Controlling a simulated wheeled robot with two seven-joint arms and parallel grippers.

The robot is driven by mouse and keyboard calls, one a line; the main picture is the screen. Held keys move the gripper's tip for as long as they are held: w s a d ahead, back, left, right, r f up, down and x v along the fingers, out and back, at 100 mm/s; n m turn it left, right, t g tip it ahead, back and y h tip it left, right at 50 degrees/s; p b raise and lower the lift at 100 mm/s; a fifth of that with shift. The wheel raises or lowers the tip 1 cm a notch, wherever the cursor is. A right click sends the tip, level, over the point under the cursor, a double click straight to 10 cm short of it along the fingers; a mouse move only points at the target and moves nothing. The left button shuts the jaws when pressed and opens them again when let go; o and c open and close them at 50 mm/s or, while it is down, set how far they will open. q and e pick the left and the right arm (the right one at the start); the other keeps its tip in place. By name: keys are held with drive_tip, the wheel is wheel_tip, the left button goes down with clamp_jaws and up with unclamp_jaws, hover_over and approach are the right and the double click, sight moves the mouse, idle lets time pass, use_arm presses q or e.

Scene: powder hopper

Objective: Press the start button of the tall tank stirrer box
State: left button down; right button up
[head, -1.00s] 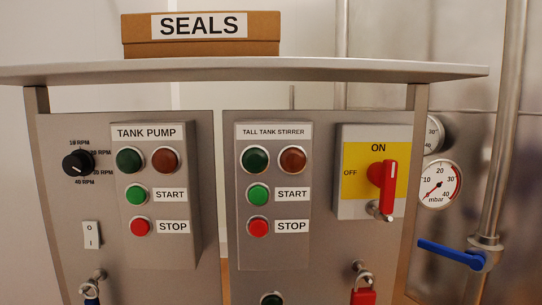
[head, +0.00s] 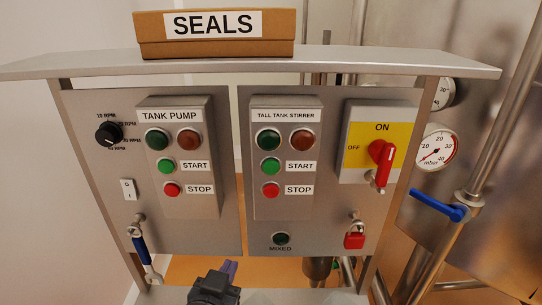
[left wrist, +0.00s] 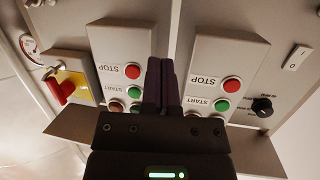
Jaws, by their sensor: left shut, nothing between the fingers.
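The tall tank stirrer box (head: 284,204) is a grey box on the right half of the panel. Its bright green start button (head: 270,167) sits left of the START label, above the red stop button (head: 271,190). Dark green and dark red lamps are above. My left gripper (head: 229,267) is shut and empty, low in front of the panel, below the boxes and apart from them. In the left wrist view the scene is upside down; my shut fingers (left wrist: 161,70) appear between the stirrer box (left wrist: 113,40) and the tank pump box, with the stirrer's start button (left wrist: 134,92) beside them.
The tank pump box (head: 205,203) has a similar start button (head: 166,166). A red rotary switch (head: 381,152), a red padlock (head: 355,240) and a blue-handled item (head: 142,249) project from the panel. A shelf (head: 330,68) with a SEALS box (head: 215,46) overhangs the top.

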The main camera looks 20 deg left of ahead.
sight(271, 167)
use_arm(q)
drive_tip(key=w+d+r+m+t+h, duration=0.1)
drive_tip(key=d+r+m+t+h, duration=0.5)
drive_tip(key=r+h, duration=0.4)
wheel_tip(271, 167, up, 2)
drive_tip(key=shift+d+r+m+t+h, duration=0.15)
drive_tip(key=shift+d+m+t+h, duration=0.2)
drive_tip(key=shift+m, duration=0.25)
drive_tip(key=shift+w+a+b, duration=0.2)
drive_tip(key=shift+w+a, duration=0.2)
drive_tip(key=shift+w, duration=1)
drive_tip(key=shift+w+a+b, duration=0.2)
drive_tip(key=shift+w+a, duration=0.2)
drive_tip(key=shift+w, duration=1.05)
drive_tip(key=shift+w+a+b, duration=0.2)
drive_tip(key=shift+w+a, duration=0.2)
drive_tip(key=shift+w, duration=1)
drive_tip(key=shift+w+a, duration=0.15)
drive_tip(key=shift+w, duration=0.25)
